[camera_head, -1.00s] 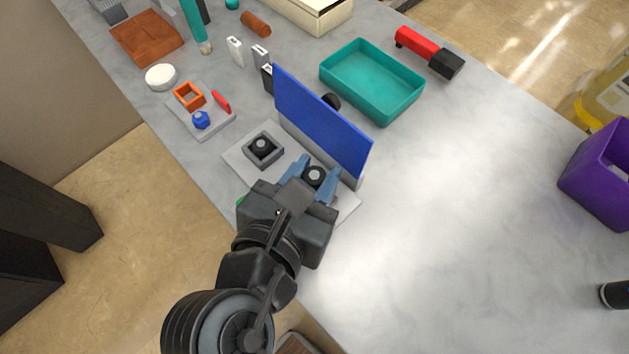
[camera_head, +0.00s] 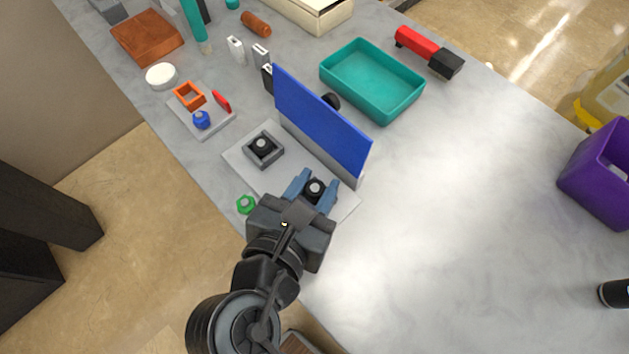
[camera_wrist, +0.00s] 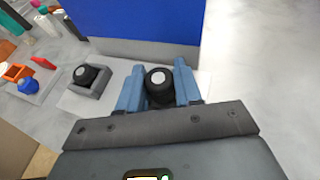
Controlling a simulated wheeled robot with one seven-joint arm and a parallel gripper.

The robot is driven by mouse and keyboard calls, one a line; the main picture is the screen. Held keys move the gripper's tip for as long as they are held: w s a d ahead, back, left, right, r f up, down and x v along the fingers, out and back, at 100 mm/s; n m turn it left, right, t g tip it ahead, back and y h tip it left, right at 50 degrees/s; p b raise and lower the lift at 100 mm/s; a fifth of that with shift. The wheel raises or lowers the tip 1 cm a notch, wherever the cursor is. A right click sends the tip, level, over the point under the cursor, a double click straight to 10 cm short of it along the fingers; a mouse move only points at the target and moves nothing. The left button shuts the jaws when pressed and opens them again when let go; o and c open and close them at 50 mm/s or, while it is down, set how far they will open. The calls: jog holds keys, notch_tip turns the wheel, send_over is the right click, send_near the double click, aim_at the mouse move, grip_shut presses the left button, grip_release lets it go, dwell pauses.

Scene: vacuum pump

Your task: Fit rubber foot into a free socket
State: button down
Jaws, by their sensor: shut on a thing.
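My gripper (camera_head: 314,191) has its blue fingers shut on a black rubber foot (camera_head: 315,187) with a pale round top. The held foot also shows between the fingers in the wrist view (camera_wrist: 159,85). It is over the right part of a light grey base plate (camera_head: 283,179). Whether it touches the plate, and any socket under it, I cannot tell. Another black foot (camera_head: 262,143) sits in a square grey socket (camera_head: 252,155) on the left part of the plate; it also shows in the wrist view (camera_wrist: 84,74). A round black piece (camera_head: 331,101) is partly hidden behind the blue panel.
A blue upright panel (camera_head: 322,120) stands along the plate's back edge, close to my fingers. A teal tray (camera_head: 372,80) is behind it.

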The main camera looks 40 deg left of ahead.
jog(key=c, duration=0.8)
grip_release()
jog(key=shift+f, duration=0.2)
jog(key=shift+o, duration=0.2)
jog(key=shift+r, duration=0.25)
jog(key=r+v, duration=0.1)
jog(key=v, duration=1.1)
jog(key=shift+w+d, duration=0.1)
